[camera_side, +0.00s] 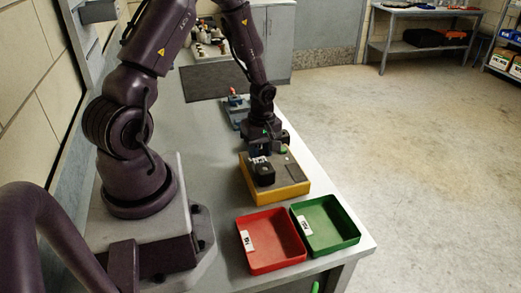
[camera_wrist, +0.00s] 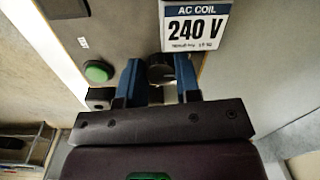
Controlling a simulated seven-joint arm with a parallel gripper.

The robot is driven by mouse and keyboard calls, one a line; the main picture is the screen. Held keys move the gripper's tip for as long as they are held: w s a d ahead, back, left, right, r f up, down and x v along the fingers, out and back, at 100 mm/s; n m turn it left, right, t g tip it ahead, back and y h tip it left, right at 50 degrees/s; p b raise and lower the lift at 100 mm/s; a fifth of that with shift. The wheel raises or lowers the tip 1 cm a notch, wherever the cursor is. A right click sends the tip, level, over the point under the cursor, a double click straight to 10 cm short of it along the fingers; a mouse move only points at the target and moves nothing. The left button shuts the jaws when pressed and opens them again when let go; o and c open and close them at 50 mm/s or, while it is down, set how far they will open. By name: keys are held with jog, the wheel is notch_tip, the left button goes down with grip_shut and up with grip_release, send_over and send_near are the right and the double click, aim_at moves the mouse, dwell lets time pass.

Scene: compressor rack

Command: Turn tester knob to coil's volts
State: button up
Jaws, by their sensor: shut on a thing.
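The tester (camera_side: 275,190) is a yellow box with a grey top on the bench in the side view. My gripper (camera_side: 263,150) points down over its far part. In the wrist view, the blue fingers of my gripper (camera_wrist: 160,80) sit on both sides of a dark round knob (camera_wrist: 160,66) and are shut on it. The knob's pointer and scale are hidden or too dark to read. A white label (camera_wrist: 196,28) beside the knob reads "AC COIL 240 V". A black block (camera_side: 263,177) sits on the tester's near part; I cannot tell whether it bears the label.
A green button (camera_wrist: 98,72) is left of the fingers in the wrist view. A red tray (camera_side: 270,240) and a green tray (camera_side: 326,224), both empty, stand in front of the tester. A blue-grey device (camera_side: 236,108) stands behind. The bench's right edge is close.

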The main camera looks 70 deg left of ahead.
aim_at(262, 153)
jog(key=m, duration=0.5)
jog(key=shift+m, duration=0.4)
jog(key=m, duration=0.4)
jog(key=shift+m, duration=0.4)
jog(key=o, duration=0.9)
jog(key=shift+r, duration=0.1)
jog(key=r, duration=1.2)
jog(key=shift+w+d+r, duration=0.1)
jog(key=shift+d+r, duration=0.1)
jog(key=shift+r, duration=0.2)
